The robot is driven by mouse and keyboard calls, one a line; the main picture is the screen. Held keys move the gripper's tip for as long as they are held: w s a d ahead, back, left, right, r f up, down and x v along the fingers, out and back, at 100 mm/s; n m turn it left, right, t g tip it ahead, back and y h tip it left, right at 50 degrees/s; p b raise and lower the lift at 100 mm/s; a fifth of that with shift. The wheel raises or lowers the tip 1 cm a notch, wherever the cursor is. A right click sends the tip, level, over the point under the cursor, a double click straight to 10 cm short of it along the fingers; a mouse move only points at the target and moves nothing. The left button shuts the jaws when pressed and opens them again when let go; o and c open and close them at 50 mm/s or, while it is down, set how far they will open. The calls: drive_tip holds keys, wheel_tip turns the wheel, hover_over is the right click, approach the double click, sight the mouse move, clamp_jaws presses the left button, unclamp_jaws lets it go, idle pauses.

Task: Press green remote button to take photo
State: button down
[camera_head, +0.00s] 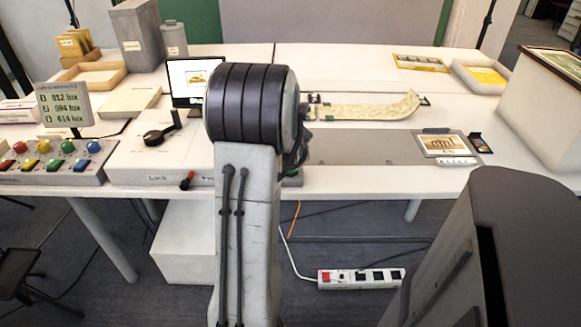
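A grey control panel (55,176) stands at the table's left front. It bears a row of round coloured knobs or lamps, with a green one (67,146), and a row of coloured pieces in front, with a green one (55,164). Whether either is the remote button I cannot tell. A small green patch (292,172) shows beside my arm at the table's front, mostly hidden. My arm rises in the middle, its black joint over the table. My gripper is not visible; my arm blocks the view beyond it.
A screen (190,78) and a white box with a black lever (160,134) stand left of my arm. A framed picture (442,146) lies on a grey mat (365,150) at right. A lux display (64,103) stands behind the panel. A power strip (360,278) lies on the floor.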

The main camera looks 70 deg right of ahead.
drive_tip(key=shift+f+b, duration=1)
drive_tip(key=shift+b, duration=0.25)
idle(1.1)
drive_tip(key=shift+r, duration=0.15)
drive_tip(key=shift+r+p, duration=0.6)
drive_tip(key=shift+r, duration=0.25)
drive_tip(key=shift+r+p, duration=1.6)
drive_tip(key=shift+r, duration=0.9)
